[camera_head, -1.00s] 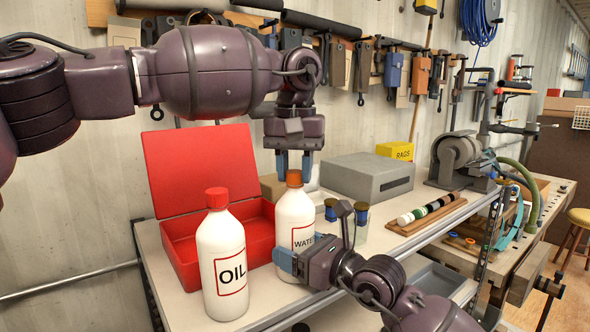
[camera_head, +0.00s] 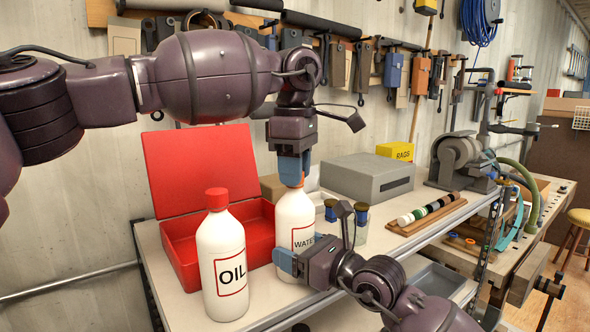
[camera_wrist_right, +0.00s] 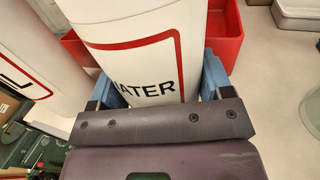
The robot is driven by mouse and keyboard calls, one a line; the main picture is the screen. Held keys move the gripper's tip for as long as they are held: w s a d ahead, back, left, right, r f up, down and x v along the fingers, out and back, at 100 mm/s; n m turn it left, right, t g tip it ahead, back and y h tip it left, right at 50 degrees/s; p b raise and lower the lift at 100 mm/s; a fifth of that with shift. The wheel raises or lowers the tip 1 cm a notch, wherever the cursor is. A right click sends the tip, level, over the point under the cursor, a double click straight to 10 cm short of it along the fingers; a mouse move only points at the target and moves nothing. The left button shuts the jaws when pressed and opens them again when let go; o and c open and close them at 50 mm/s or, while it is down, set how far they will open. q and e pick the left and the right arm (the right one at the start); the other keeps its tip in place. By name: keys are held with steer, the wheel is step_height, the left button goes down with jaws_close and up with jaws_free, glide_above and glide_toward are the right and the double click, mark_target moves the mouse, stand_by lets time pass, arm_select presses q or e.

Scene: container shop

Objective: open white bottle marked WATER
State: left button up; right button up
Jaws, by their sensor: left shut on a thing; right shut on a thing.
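The white bottle marked WATER (camera_head: 293,214) stands upright on the bench, with a red-framed label. My right gripper (camera_head: 287,262) is shut on the lower part of its body; in the right wrist view the blue fingers sit on both sides of the bottle (camera_wrist_right: 143,48). My left gripper (camera_head: 290,170) is above the bottle, pointing down, with its blue fingers shut on the bottle's orange-red cap. The fingers hide most of the cap.
A white bottle marked OIL (camera_head: 222,255) with a red cap stands close to the left. An open red box (camera_head: 180,240) is behind.

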arm_select(q)
steer(key=n, duration=0.5)
steer(key=shift+n, duration=0.3)
steer(key=n, duration=2.3)
steer(key=shift+r, duration=0.1)
steer(key=n, duration=0.9)
